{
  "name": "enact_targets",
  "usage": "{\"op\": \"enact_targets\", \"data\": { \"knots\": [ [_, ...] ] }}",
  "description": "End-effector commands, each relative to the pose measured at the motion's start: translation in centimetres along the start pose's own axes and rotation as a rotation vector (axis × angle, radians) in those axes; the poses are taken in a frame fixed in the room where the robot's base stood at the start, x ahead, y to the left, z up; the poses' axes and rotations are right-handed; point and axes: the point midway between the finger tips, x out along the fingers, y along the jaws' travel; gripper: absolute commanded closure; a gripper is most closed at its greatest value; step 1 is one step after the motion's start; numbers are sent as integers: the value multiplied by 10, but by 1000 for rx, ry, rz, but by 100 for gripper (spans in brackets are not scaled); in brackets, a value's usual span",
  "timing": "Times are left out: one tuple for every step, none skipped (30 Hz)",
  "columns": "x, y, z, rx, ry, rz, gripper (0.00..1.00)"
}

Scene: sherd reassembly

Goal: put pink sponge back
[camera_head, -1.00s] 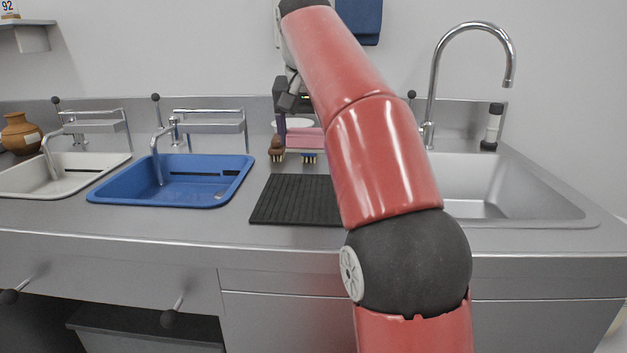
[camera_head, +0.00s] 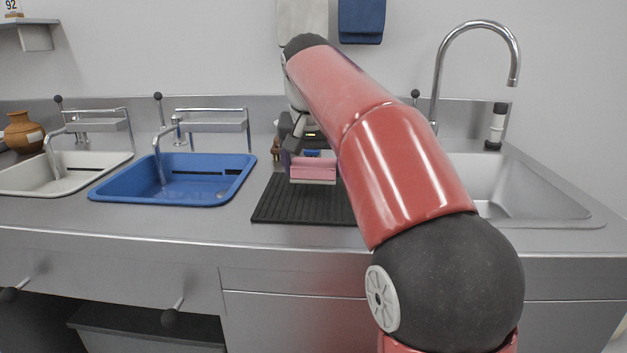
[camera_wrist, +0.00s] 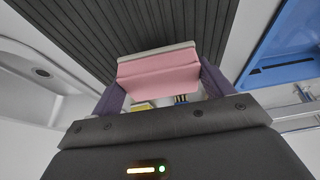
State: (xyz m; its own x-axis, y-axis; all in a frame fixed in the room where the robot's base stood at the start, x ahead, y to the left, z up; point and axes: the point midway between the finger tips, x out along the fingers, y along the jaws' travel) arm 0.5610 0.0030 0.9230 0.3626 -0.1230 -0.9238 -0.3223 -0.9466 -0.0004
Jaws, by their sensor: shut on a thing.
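The pink sponge (camera_head: 313,168) has a paler layer along one side. My gripper (camera_wrist: 158,88) is shut on it, with a purple finger at each side in the wrist view, where the sponge (camera_wrist: 158,78) spans the jaws. In the head view the sponge is held over the back part of the black ribbed mat (camera_head: 290,207). The mat (camera_wrist: 120,25) also fills the top of the wrist view. My arm covers part of the mat's right side and the far counter behind it.
A blue basin (camera_head: 175,182) and a white sink (camera_head: 62,172) lie left of the mat. A steel sink (camera_head: 520,190) with a tall tap (camera_head: 437,80) is at right. A brown jar (camera_head: 22,132) stands far left. Brushes behind the gripper are mostly hidden.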

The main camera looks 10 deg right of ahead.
Motion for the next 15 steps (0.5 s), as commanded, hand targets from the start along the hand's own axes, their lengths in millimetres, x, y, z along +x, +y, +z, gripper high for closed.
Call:
{"op": "enact_targets", "data": {
  "knots": [
    [10, 0, 5, 0, -2, 1, 39],
    [15, 0, 7, 0, -2, 1, 39],
    [18, 0, 8, 0, -2, 1, 39],
    [19, 0, 9, 0, -2, 1, 39],
    [21, 0, 10, 0, -2, 1, 39],
    [24, 0, 10, 0, -2, 1, 39],
    [25, 0, 11, 0, -1, 0, 39],
    [25, 0, 11, 0, 0, 0, 39],
    [26, 0, 11, 0, 0, 0, 39],
    [26, 0, 11, 0, 0, 0, 39],
    [26, 0, 11, 0, 0, 0, 39],
    [26, 0, 11, 0, 0, 0, 39],
    [26, 0, 11, 0, 0, 0, 39],
    [26, 0, 11, 0, 0, 0, 39],
    [27, 0, 11, 0, 0, 0, 39]
  ]
}}
